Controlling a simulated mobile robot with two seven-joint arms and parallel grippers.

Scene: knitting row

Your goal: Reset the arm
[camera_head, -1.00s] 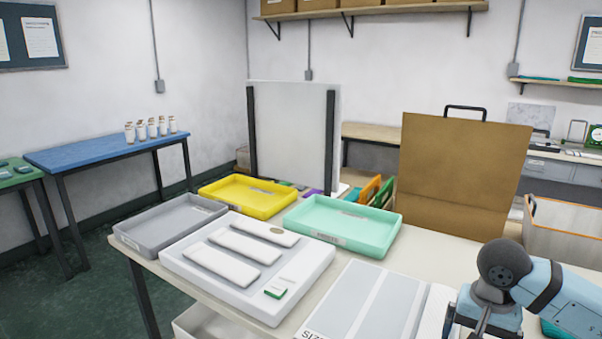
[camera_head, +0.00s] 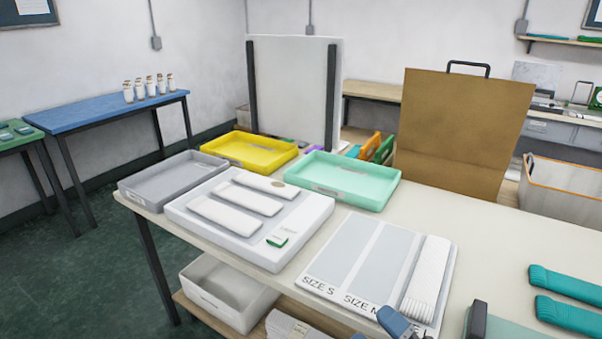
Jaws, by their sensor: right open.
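The task names no object apart from the arm. A small blue-grey part of my right gripper (camera_head: 397,322) shows at the bottom edge of the head view, in front of the size board (camera_head: 352,250). Most of it is cut off by the frame, and nothing is seen held in it. It is open. A white ribbed knitted piece (camera_head: 428,280) lies on the right column of the board, apart from the visible part of the gripper. My left gripper is out of view.
A white holder (camera_head: 290,262) with several white pieces, grey (camera_head: 140,197), yellow (camera_head: 250,160) and mint (camera_head: 340,198) trays stand on the table. Teal knitted pieces (camera_head: 565,285) lie at right. The table between is clear.

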